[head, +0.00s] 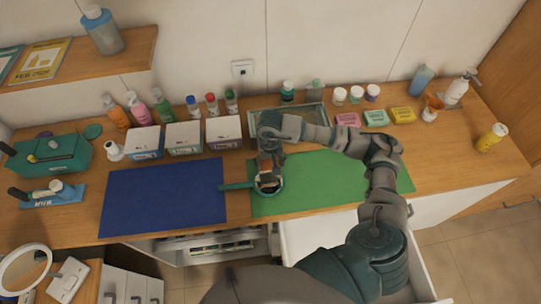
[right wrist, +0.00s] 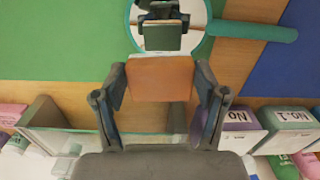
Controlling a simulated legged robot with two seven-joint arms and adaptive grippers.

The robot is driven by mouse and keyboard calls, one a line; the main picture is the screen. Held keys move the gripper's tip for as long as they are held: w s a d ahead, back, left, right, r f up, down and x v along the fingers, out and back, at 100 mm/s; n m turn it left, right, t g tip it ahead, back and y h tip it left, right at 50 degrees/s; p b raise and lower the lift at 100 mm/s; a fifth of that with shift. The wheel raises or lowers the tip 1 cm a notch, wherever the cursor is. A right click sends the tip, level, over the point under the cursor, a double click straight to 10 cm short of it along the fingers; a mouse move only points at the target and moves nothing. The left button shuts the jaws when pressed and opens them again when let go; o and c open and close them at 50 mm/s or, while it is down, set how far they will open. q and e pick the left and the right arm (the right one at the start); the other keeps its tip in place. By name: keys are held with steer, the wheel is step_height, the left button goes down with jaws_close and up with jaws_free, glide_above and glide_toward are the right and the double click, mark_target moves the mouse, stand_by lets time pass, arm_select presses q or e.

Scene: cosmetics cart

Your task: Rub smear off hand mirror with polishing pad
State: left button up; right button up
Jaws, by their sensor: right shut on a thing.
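The hand mirror (head: 271,193) lies face up over the edge between the green mat and a strip of bare wood. Its teal handle (head: 236,186) points left onto the blue mat. My right gripper (head: 268,172) points down over the mirror. In the right wrist view the gripper (right wrist: 160,95) is shut on the orange-brown polishing pad (right wrist: 160,78). The mirror's round teal rim (right wrist: 208,40) is just beyond the pad, and its glass reflects the gripper. I cannot tell whether the pad touches the glass. No smear can be made out. My left gripper is not in view.
A blue mat (head: 163,196) lies left and a green mat (head: 330,182) lies right. Labelled boxes (head: 184,137), bottles and a glass tray (head: 318,117) stand behind them. Jars, coloured blocks and bottles stand at the right. An open drawer (head: 310,240) is below the front edge.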

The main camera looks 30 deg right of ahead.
steer(key=shift+w+r, duration=0.2)
steer(key=shift+r, duration=0.3)
steer(key=shift+a+r+p, duration=0.2)
steer(key=shift+r+p, duration=0.1)
steer(key=shift+r, duration=0.05)
steer(key=shift+a+r, duration=0.3)
steer(key=shift+r, duration=0.3)
steer(key=shift+s+r, duration=0.1)
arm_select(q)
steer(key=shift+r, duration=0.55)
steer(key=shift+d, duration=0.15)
arm_select(e)
steer(key=shift+d, duration=0.2)
